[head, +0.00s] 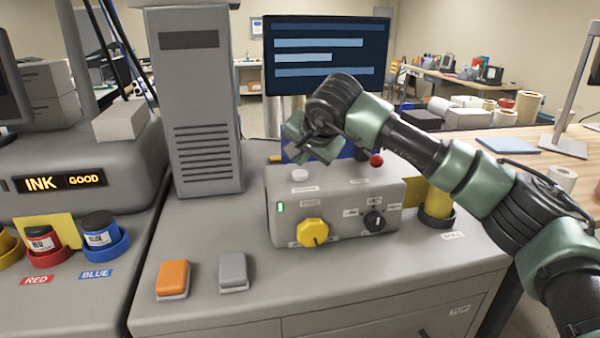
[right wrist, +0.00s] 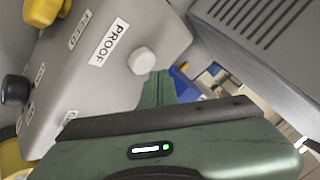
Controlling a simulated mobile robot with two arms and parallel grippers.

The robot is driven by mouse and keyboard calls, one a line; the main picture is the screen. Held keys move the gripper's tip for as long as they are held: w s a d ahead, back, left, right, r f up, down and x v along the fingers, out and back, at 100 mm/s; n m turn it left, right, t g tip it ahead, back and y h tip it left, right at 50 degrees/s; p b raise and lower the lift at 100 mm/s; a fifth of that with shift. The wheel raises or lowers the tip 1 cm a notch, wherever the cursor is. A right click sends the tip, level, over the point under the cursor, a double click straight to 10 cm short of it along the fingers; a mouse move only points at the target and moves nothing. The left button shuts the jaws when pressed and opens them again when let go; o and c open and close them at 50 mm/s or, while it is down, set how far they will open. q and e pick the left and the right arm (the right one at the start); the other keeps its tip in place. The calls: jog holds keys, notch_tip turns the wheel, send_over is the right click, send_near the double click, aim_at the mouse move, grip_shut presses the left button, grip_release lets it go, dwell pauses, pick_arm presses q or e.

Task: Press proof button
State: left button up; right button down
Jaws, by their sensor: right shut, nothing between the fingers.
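The proof button is a round white button (right wrist: 142,61) on the grey control box, beside a PROOF label (right wrist: 108,43) in the right wrist view. In the head view the white button (head: 299,175) sits on the top left of the control box (head: 345,190). My right gripper (head: 312,147) is above and behind the button, shut and empty. In the right wrist view its green fingers (right wrist: 157,86) end close to the button, apparently not touching it. My left gripper is not in view.
The box also carries a yellow knob (head: 312,232), a black knob (head: 374,221) and a red ball-topped lever (head: 376,160). Orange (head: 173,279) and grey (head: 233,271) blocks sit on the counter in front. A grey tower (head: 196,100) stands left; a screen (head: 327,55) rises behind.

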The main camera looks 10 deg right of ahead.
aim_at(301, 174)
jog(key=shift+f, duration=0.1)
dwell(0.8)
jog(key=shift+f+b, duration=0.35)
jog(key=shift+b, duration=0.05)
jog(key=shift+f+b, duration=0.5)
jog(key=shift+f, duration=0.1)
dwell(0.6)
dwell(0.3)
jog(key=shift+r+p, duration=0.7)
jog(key=shift+r, duration=0.3)
jog(key=shift+r, duration=0.1)
jog(key=shift+r+p, duration=1.7)
jog(key=shift+r, duration=0.75)
